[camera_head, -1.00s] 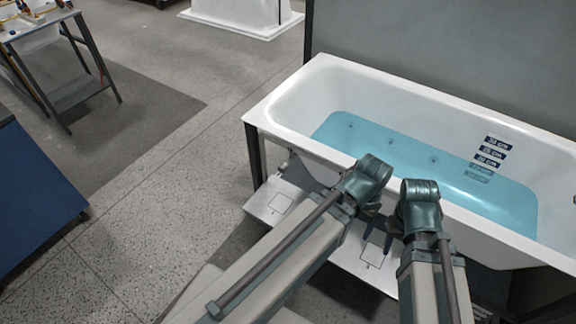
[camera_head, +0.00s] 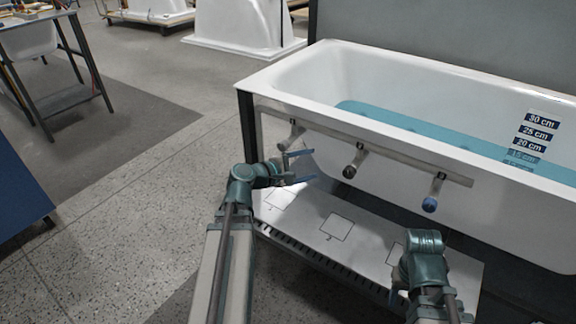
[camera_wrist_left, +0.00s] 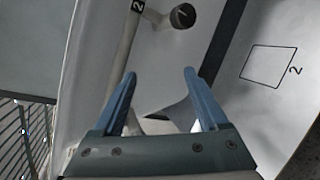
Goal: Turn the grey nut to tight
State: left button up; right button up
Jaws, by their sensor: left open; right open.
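A rail (camera_head: 400,163) along the tub's front carries three short pipe stubs. The left stub (camera_head: 294,132) is light grey, and its lower end, close to my left gripper, looks grey. The middle stub ends in a dark nut (camera_head: 349,172), which also shows in the left wrist view (camera_wrist_left: 183,15). The right stub ends in a blue nut (camera_head: 430,204). My left gripper (camera_head: 304,167) is open just below the left stub; its blue fingers (camera_wrist_left: 159,74) are apart, with a pale shape low between them. My right gripper (camera_head: 397,298) is low at right, its fingers mostly hidden.
The white bathtub (camera_head: 330,90) holds blue water and has a depth scale (camera_head: 535,135). A pale shelf with marked squares (camera_head: 310,222) lies below the rail. Open floor (camera_head: 130,190) is at left, with a blue cabinet (camera_head: 15,190) at the edge.

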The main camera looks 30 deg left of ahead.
aim_at(288, 142)
pick_arm(q)
jog(key=s+a+f+n+t+y+b, duration=0.1)
jog(key=a+f+n+t+y+b, duration=0.2)
jog(key=a, duration=0.4)
jog(key=s+a+f+n+t+y+b, duration=0.1)
jog(key=a+n+y+b, duration=0.1)
jog(key=a+n+b, duration=0.4)
jog(key=shift+m, duration=0.5)
jog(key=w, duration=0.4)
jog(key=w+p, duration=0.1)
jog(key=w, duration=0.4)
jog(key=w+p, duration=0.1)
jog(key=w, duration=0.3)
jog(key=shift+w+r, duration=0.2)
jog(key=shift+r, duration=0.1)
pick_arm(e)
notch_tip(288, 142, down, 9)
jog(key=shift+f, duration=0.1)
pick_arm(q)
grip_shut()
